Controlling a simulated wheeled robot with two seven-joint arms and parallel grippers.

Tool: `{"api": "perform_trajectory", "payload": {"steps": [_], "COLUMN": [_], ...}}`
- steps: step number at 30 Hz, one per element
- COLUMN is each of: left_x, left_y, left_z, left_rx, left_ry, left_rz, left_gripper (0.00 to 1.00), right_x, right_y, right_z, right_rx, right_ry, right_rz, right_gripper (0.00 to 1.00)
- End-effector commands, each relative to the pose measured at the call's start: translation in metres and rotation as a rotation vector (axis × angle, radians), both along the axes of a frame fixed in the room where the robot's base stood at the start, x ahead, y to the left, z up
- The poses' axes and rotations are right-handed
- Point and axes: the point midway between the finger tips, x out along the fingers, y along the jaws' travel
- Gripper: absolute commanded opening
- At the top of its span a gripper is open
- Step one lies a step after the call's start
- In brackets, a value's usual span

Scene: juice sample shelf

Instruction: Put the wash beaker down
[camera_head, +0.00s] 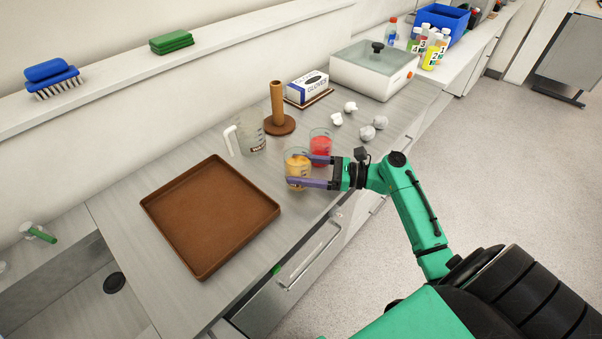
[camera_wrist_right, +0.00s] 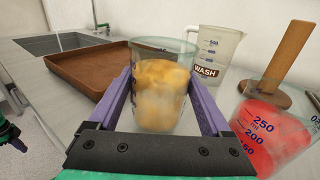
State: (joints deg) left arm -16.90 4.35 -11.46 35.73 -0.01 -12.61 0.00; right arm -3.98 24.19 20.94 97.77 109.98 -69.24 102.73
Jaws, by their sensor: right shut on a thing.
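My right gripper (camera_head: 309,171) is shut on a clear glass beaker with yellow-orange contents (camera_head: 298,167), near the counter's front edge. The purple fingers lie on both sides of this beaker in the right wrist view (camera_wrist_right: 160,90). I cannot tell whether its base touches the counter. The clear wash beaker (camera_head: 250,138), with a white handle, stands upright on the counter behind, apart from the gripper. Its dark "WASH" label shows in the right wrist view (camera_wrist_right: 205,71).
A beaker with red contents (camera_head: 320,146) stands close beside the held one. An empty brown tray (camera_head: 168,222) lies at left. A brown peg stand (camera_head: 279,124), glove box (camera_head: 307,87) and crumpled white pieces (camera_head: 367,132) are behind. Bare counter lies between tray and beakers.

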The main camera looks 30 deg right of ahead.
Motion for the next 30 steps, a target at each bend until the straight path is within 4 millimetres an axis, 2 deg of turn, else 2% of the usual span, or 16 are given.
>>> {"api": "perform_trajectory", "payload": {"steps": [3,11,12,13,20,23,26,30], "left_x": [0.002,-0.002,-0.003,-0.003,-0.005,-0.006,-0.006,-0.006], "left_y": [0.000,0.002,0.003,0.003,0.003,0.003,0.004,0.004], "left_z": [-0.001,-0.002,-0.002,-0.002,-0.001,-0.005,-0.013,-0.025], "left_rx": [0.000,0.003,0.004,0.004,0.005,0.005,0.005,0.005], "left_ry": [-0.004,0.003,0.004,0.004,0.009,0.009,0.010,0.010], "left_rz": [-0.001,-0.002,-0.002,-0.002,-0.002,-0.002,-0.002,-0.002], "left_gripper": [0.00,0.00,0.00,0.00,0.00,0.00,0.00,0.00], "right_x": [0.001,0.000,0.000,0.000,0.000,-0.004,-0.016,-0.039], "right_y": [0.000,0.000,0.000,0.000,0.000,-0.006,-0.021,-0.053], "right_z": [-0.018,-0.020,-0.021,-0.021,-0.019,-0.021,-0.024,-0.025], "right_rx": [0.002,0.000,-0.001,-0.001,-0.001,-0.001,-0.004,-0.004], "right_ry": [-0.001,-0.001,-0.001,-0.001,-0.001,0.001,0.000,0.002], "right_rz": [0.000,0.000,0.000,0.000,0.000,-0.002,-0.002,-0.003], "right_gripper": [0.15,0.15,0.90,1.00,1.00,1.00,1.00,1.00]}}
